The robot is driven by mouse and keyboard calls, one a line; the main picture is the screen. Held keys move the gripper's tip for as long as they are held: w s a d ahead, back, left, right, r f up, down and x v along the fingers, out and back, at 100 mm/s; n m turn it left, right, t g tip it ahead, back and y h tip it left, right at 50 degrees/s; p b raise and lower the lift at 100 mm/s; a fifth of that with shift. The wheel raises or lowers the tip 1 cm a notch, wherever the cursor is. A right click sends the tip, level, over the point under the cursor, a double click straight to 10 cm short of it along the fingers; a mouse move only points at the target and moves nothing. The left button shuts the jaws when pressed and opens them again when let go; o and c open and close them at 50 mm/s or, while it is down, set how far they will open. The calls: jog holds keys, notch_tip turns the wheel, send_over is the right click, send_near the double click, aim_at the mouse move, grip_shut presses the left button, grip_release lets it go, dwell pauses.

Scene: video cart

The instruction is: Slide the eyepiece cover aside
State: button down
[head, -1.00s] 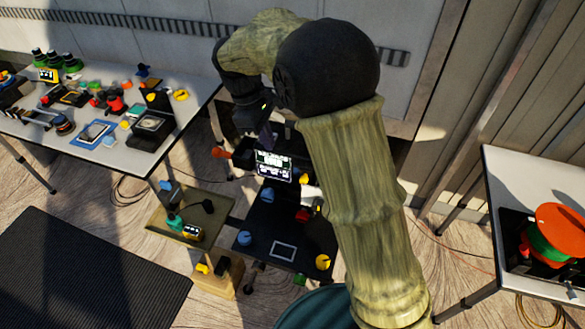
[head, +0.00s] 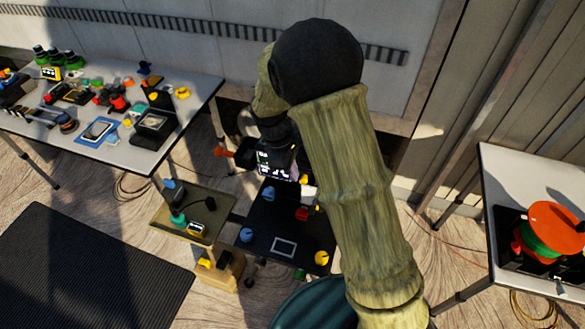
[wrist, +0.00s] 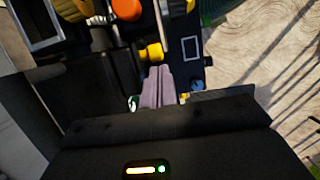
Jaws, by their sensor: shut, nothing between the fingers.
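The video cart's black lower deck (head: 262,222) stands in the middle of the head view, with a lit screen (head: 277,163) behind it. In the wrist view my gripper (wrist: 160,72) shows two purple-grey fingers pressed together with nothing between them. Their tips are close to a yellow knob (wrist: 151,52) on a dark cart part; I cannot tell whether they touch. I cannot make out for certain which part is the eyepiece cover. In the head view my arm hides the gripper and part of the cart.
An orange round part (wrist: 127,9) lies beyond the fingers in the wrist view. A tan side tray (head: 180,228) sits left of the deck. A crowded table (head: 110,150) stands at left, and another with an orange reel (head: 560,222) at right.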

jog(key=shift+s+d+f, duration=0.1)
jog(key=shift+s+d, duration=0.15)
jog(key=shift+d, duration=0.35)
jog(key=w+a+r, duration=0.1)
jog(key=a+r, duration=0.2)
jog(key=r, duration=0.2)
jog(key=w+a+r+b, duration=0.1)
jog(key=a+r, duration=0.2)
jog(key=r, duration=0.2)
jog(key=shift+w+a+r, duration=0.2)
jog(key=shift+a+r, duration=0.05)
jog(key=shift+r, duration=0.15)
jog(key=shift+d, duration=0.1)
